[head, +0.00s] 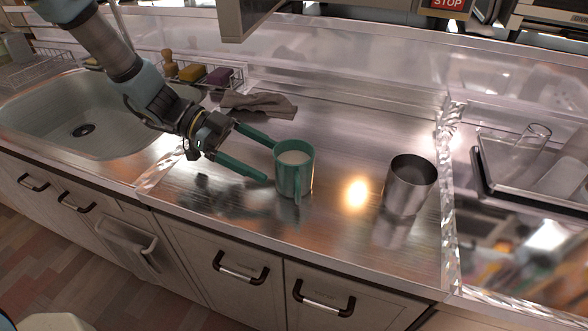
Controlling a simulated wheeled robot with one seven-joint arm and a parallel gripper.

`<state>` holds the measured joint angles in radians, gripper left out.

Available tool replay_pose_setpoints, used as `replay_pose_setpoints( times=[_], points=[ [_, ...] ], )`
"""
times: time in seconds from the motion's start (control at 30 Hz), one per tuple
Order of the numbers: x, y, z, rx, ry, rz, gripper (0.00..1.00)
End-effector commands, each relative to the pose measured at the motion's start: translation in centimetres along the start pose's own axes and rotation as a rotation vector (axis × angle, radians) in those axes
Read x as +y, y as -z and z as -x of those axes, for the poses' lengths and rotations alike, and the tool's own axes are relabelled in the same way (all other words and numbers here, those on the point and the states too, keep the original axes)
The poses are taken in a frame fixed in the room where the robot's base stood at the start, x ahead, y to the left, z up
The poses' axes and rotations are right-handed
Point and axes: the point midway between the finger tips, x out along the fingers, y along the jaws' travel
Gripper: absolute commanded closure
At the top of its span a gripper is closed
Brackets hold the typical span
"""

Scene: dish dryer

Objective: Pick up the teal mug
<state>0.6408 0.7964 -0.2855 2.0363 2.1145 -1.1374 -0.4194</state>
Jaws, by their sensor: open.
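The teal mug (304,178) stands upright on the steel counter, near the middle of the head view. Its inside looks pale, and its handle faces the counter's front edge. My gripper (271,161) comes in from the left with its two teal fingers spread wide. One fingertip reaches the mug's far left side near the rim, and the other ends just left of the mug at its near side. I cannot tell whether either finger touches the mug. Nothing is held.
A steel cup (409,187) stands to the right of the mug. A grey cloth (259,104) lies behind my gripper. The sink (50,112) is at the left, and a tray with glassware (488,180) is at the right. Counter between mug and cup is clear.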

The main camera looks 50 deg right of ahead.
Motion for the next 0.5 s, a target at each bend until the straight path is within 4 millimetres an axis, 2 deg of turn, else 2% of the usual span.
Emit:
replay_pose_setpoints(
  times=[0.13, 0.33, 0.5],
  points=[
    [0.0, 0.4, -1.2, 0.002, -0.001, 0.0, 0.0],
    [-0.1, 0.7, -4.2, 0.001, -0.001, 0.002, 0.0],
    [-0.1, 0.6, -5.3, -0.001, 0.002, 0.0, 0.0]
  ],
)
